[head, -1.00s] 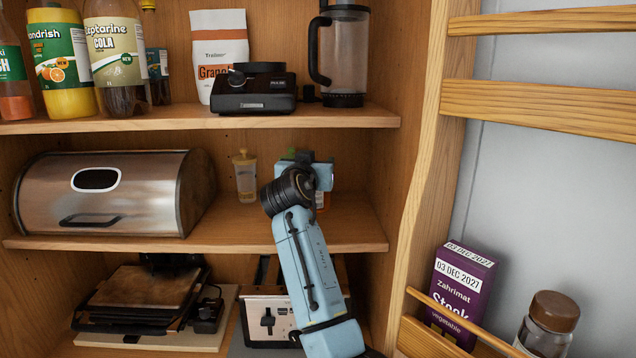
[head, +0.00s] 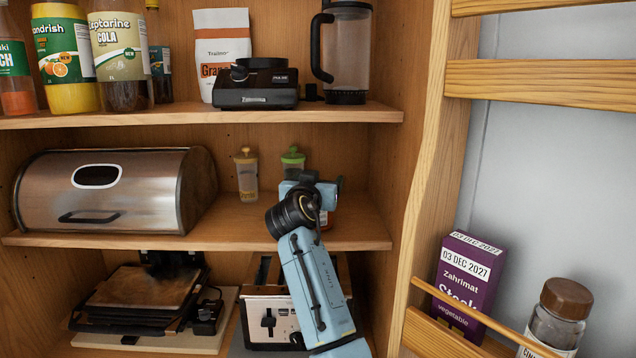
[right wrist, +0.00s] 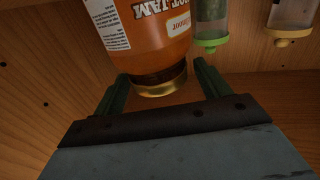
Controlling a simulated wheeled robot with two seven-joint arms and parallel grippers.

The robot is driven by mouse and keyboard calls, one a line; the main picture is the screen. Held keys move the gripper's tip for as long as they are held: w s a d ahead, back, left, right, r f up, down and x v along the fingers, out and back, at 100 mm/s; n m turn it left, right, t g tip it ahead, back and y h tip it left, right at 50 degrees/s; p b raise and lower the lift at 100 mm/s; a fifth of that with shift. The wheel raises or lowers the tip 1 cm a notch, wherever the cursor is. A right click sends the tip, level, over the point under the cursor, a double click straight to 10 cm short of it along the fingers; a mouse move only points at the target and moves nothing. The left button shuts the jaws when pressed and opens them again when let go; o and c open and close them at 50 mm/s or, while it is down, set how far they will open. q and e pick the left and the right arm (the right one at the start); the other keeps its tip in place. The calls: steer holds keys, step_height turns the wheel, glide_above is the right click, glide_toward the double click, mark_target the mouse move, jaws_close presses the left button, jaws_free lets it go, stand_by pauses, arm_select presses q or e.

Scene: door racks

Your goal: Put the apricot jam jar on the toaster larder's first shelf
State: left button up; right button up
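The apricot jam jar (right wrist: 150,30), with an orange label and a gold lid, fills the top middle of the right wrist view, where it appears upside down. In the head view only a small part of the jar (head: 325,222) shows behind my gripper, at the larder's middle shelf (head: 220,232). My right gripper (head: 318,187) is at that shelf. In the wrist view its dark green fingers (right wrist: 162,88) stand apart on either side of the lid, with narrow gaps visible. Whether the jar's base rests on the shelf is hidden. My left gripper is not in view.
A yellow-lidded container (head: 246,175) and a green-lidded one (head: 293,160) stand behind and left of the gripper. A steel bread bin (head: 130,195) fills the shelf's left. A toaster (head: 268,315) stands below. The door rack (head: 480,325) is at right.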

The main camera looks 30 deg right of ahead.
steer(key=shift+r, duration=0.15)
steer(key=b+v, duration=0.3)
steer(key=v, duration=0.9)
